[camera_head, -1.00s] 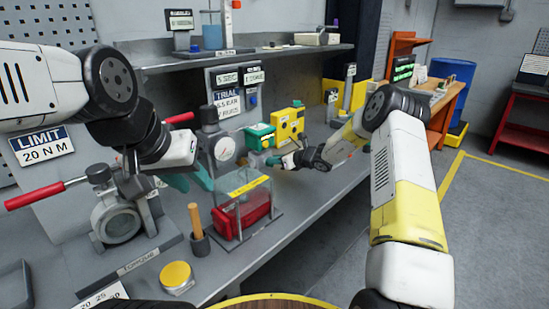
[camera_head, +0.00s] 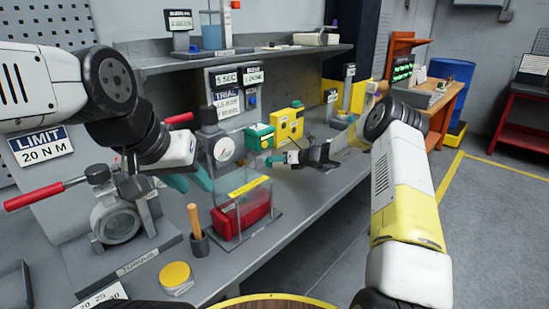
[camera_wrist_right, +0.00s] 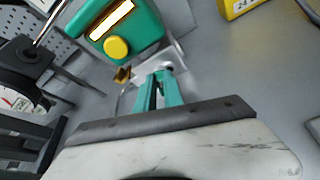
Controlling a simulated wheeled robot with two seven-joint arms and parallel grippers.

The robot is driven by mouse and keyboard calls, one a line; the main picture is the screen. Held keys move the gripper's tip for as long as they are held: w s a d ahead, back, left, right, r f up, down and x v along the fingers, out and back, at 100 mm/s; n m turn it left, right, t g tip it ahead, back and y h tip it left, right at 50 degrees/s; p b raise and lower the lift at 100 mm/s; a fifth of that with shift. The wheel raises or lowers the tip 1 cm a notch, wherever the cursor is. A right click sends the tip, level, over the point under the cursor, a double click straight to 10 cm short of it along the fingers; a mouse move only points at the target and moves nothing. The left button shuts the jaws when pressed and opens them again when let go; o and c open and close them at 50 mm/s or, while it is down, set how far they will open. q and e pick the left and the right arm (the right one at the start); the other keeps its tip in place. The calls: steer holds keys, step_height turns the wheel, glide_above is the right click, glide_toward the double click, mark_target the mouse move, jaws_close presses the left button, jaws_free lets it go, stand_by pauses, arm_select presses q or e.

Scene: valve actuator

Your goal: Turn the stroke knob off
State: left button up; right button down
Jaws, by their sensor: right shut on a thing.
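A green unit (camera_head: 259,137) with a yellow round knob (camera_wrist_right: 116,47) stands on the bench. No label naming the stroke knob is readable. My right gripper (camera_head: 274,160) is low in front of this unit. In the right wrist view its teal fingers (camera_wrist_right: 160,74) converge and are shut on a small part at their tips, mostly hidden by them. The yellow knob is apart from the fingers, up and left of them. A small brass fitting (camera_wrist_right: 122,75) sits just left of the fingertips. My left gripper (camera_head: 190,179) is open and empty, its teal fingers spread beside the gauge.
A round gauge (camera_head: 223,149) stands left of the green unit, and a yellow unit (camera_head: 289,124) stands right of it. A clear box with a red block (camera_head: 240,214) is in front. A valve with a red handle (camera_head: 46,194) is at the left.

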steer(key=shift+w+d+f+m+g+y, duration=0.2)
steer(key=shift+m+g+y, duration=0.25)
steer(key=shift+m, duration=0.45)
steer(key=shift+y, duration=0.25)
steer(key=c, duration=1.5)
jaws_free()
steer(key=shift+o, duration=0.2)
steer(key=v, duration=0.8)
